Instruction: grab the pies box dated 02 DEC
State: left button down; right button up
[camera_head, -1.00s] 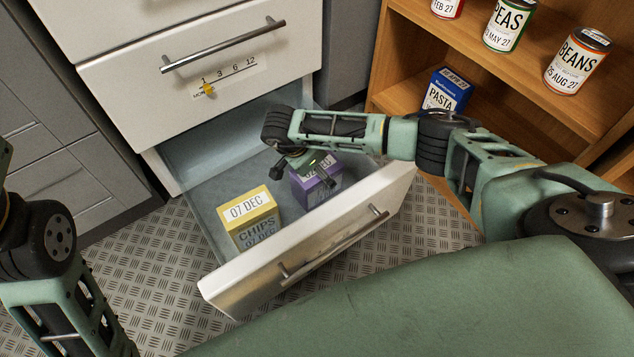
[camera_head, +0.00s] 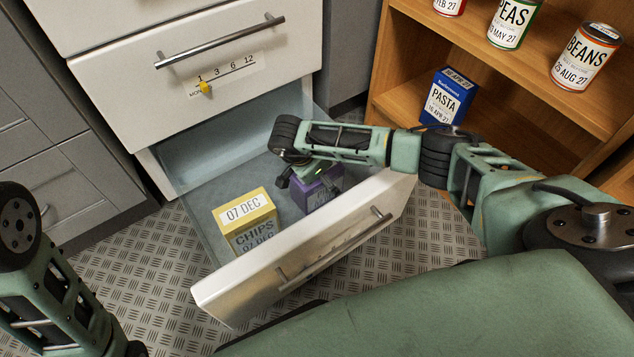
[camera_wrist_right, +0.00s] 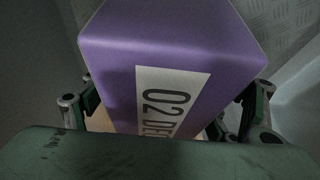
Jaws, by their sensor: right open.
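The purple box (camera_head: 325,193) stands in the open drawer, partly covered by my right gripper (camera_head: 309,182). In the right wrist view the purple box (camera_wrist_right: 180,45) fills the middle, and its white label reads "02 DE", with the last letter cut off. The product name is not visible. My right gripper (camera_wrist_right: 168,102) is open, with one finger on each side of the box; I cannot tell whether they touch it. A yellow chips box (camera_head: 247,220) dated 07 DEC stands to the left in the same drawer. My left arm shows at the left edge, its gripper out of frame.
The drawer (camera_head: 245,290) is pulled out, its front panel close to my body. A closed drawer (camera_head: 130,85) with a month slider is above. A wooden shelf (camera_head: 440,45) at right holds a pasta box (camera_head: 446,100) and several cans, including beans (camera_head: 586,58).

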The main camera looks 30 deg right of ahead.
jog(key=shift+f, duration=0.15)
jog(key=shift+c, duration=0.5)
jog(key=c, duration=1.5)
jog(key=shift+c, duration=0.5)
jog(key=shift+r, duration=0.2)
